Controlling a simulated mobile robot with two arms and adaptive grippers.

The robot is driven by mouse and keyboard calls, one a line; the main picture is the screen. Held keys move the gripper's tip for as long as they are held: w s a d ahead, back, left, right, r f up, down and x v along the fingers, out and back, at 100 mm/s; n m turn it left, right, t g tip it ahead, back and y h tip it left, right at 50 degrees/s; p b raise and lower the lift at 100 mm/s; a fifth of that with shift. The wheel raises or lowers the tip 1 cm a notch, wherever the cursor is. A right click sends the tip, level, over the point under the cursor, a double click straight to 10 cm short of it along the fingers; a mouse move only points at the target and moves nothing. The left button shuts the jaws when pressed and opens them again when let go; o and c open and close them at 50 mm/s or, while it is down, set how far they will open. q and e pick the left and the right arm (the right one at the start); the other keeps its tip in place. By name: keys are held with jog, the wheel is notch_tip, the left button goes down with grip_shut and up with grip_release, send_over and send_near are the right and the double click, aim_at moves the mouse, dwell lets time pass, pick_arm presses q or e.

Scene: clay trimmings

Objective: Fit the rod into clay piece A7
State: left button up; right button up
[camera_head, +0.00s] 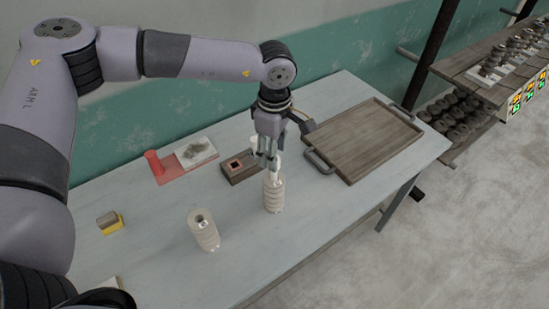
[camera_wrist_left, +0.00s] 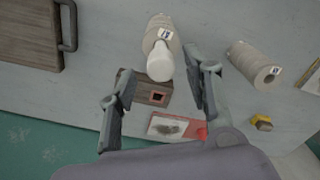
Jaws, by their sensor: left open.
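A ribbed cream clay piece (camera_head: 273,195) stands upright near the table's front edge; it also shows in the left wrist view (camera_wrist_left: 158,28) with a small label, too small to read surely. A pale, round-ended rod (camera_wrist_left: 160,66) stands up from its top; its lower end is hidden. My left gripper (camera_head: 268,155) points down just above that clay piece. Its fingers (camera_wrist_left: 164,72) are apart on either side of the rod, with gaps visible. A second ribbed clay piece (camera_head: 203,232), with an open top hole and a label, stands to the left. My right gripper is not seen.
A dark wooden block (camera_head: 238,178) with a square, red-rimmed hole is behind the gripper. A yellow-based block (camera_head: 110,224) is at left. A wooden tray (camera_head: 362,140) fills the right end. The table's front-middle is clear.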

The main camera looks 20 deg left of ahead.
pick_arm(q)
notch_tip(320, 180, up, 9)
jog(key=b, duration=0.1)
jog(key=shift+r+b, duration=0.15)
jog(key=shift+b, duration=0.25)
jog(key=shift+s+d, duration=0.1)
jog(key=shift+s, duration=0.05)
